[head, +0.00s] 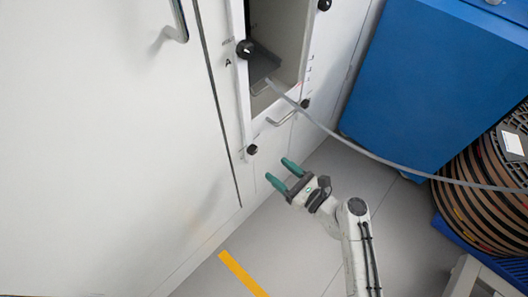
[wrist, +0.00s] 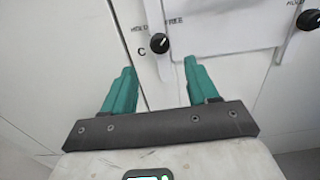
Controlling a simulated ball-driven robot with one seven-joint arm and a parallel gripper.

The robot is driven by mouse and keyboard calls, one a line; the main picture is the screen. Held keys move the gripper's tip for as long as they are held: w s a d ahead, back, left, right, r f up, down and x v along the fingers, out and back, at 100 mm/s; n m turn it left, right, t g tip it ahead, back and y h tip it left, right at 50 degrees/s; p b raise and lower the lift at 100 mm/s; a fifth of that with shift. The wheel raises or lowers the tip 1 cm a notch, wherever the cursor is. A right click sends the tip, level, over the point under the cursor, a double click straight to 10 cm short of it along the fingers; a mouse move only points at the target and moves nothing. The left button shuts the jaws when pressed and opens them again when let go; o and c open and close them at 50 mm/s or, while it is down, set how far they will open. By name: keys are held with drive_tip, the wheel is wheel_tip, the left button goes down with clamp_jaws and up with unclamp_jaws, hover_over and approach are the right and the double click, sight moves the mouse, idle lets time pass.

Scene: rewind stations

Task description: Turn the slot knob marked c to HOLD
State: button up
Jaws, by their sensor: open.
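The slot knob marked c (wrist: 160,43) is a small black round knob with a pale pointer line, on the white panel in the wrist view. My gripper (head: 279,170) has green fingers and is open and empty, apart from the knob. In the wrist view the knob appears just beyond and between its fingertips (wrist: 159,66).
A second black knob (wrist: 308,20) is at the right, beside a metal handle. Knob A (head: 244,49) is higher, by the open slot (head: 275,45). A grey strip (head: 345,140) runs from the slot to reels (head: 470,200) by a blue cabinet (head: 430,80).

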sight(255, 152)
drive_tip(key=b+x, duration=0.1)
drive_tip(key=x, duration=0.7)
drive_tip(key=shift+w+a, duration=0.2)
drive_tip(key=shift+a, duration=0.05)
drive_tip(key=c, duration=1)
drive_tip(key=shift+c, duration=0.2)
